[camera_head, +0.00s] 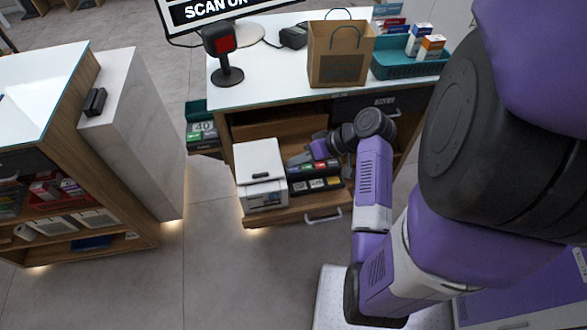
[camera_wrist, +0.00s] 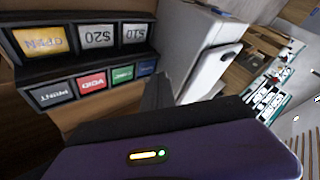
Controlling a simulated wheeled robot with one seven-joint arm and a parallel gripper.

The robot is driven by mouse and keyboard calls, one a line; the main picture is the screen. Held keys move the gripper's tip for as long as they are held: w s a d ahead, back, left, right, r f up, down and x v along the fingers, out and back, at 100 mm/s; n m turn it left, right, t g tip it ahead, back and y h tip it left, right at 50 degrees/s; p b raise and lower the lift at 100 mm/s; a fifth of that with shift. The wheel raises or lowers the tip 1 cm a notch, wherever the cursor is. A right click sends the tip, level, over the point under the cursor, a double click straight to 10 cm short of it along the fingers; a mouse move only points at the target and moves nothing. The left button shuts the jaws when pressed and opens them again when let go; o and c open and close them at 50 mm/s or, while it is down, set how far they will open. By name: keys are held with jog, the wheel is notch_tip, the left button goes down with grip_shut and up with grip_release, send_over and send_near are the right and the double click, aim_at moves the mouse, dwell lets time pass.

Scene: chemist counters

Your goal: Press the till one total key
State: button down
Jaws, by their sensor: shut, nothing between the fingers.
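A black key panel (camera_head: 316,184) sits on the pulled-out shelf under the counter. In the wrist view it appears upside down, with a yellow OPEN key (camera_wrist: 40,40), grey $20 and $10 keys, a PRINT key (camera_wrist: 51,94), a red VOID key (camera_wrist: 91,82), a green key (camera_wrist: 122,73) and a blue key (camera_wrist: 147,67). The green key's label is too small to read surely. My gripper (camera_wrist: 160,88) is shut and empty, its dark fingers beside the blue-key end of the panel. In the head view my gripper (camera_head: 298,159) is over the back of the panel; contact cannot be told.
A white printer-like box (camera_head: 261,176) stands left of the panel. The counter above (camera_head: 275,77) holds a scanner (camera_head: 222,52), a paper bag (camera_head: 340,55) and a teal tray (camera_head: 405,66). A drawer front (camera_head: 375,102) overhangs near my arm. The floor at left front is clear.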

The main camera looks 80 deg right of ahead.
aim_at(297, 170)
jog(key=shift+f, duration=0.1)
jog(key=shift+f, duration=0.3)
jog(key=shift+f, duration=0.4)
dwell(0.5)
dwell(0.4)
jog(key=shift+r+p, duration=0.7)
jog(key=shift+r, duration=0.15)
notch_tip(297, 170, up, 5)
jog(key=p, duration=0.5)
dwell(0.7)
